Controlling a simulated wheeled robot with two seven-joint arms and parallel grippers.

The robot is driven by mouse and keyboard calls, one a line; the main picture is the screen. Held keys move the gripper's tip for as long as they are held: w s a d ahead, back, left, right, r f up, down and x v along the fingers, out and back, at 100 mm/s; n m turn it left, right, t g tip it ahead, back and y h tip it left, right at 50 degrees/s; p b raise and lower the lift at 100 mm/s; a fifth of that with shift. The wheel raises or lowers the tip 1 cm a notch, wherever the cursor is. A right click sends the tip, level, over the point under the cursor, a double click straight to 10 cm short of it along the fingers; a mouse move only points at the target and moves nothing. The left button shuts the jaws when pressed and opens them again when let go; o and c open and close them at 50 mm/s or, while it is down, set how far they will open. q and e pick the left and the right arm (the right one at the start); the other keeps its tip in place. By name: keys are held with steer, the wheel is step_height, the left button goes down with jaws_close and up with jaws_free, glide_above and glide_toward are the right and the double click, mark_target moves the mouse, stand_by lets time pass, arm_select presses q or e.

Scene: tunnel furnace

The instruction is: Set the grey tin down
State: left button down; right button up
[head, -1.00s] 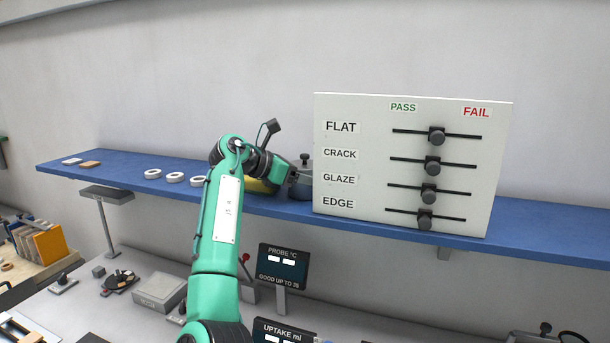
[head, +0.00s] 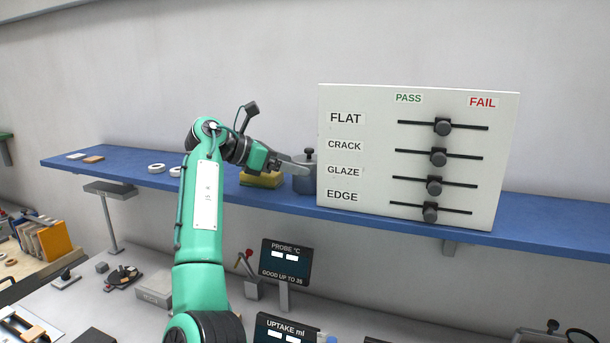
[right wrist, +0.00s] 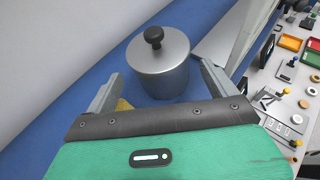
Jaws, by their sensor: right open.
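The grey tin (head: 305,178) stands upright on the blue shelf (head: 400,222), just left of the white PASS/FAIL board. It has a lid with a black knob. In the right wrist view the tin (right wrist: 160,72) is ahead of my right gripper (right wrist: 157,86), between the lines of its two spread fingers. My right gripper (head: 300,168) is open and empty, with its fingertips close to the tin's left side in the head view. Whether a finger touches the tin I cannot tell. My left gripper is not in view.
A yellow block (head: 262,179) lies on the shelf left of the tin, partly behind my right gripper. White rings (head: 157,169) lie farther left. The board (head: 415,155) with sliders stands close on the tin's right. Below are a probe display (head: 285,262) and the bench.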

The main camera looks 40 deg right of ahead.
steer(key=b+v, duration=0.1)
steer(key=v, duration=0.5)
steer(key=shift+a, duration=0.1)
stand_by(0.4)
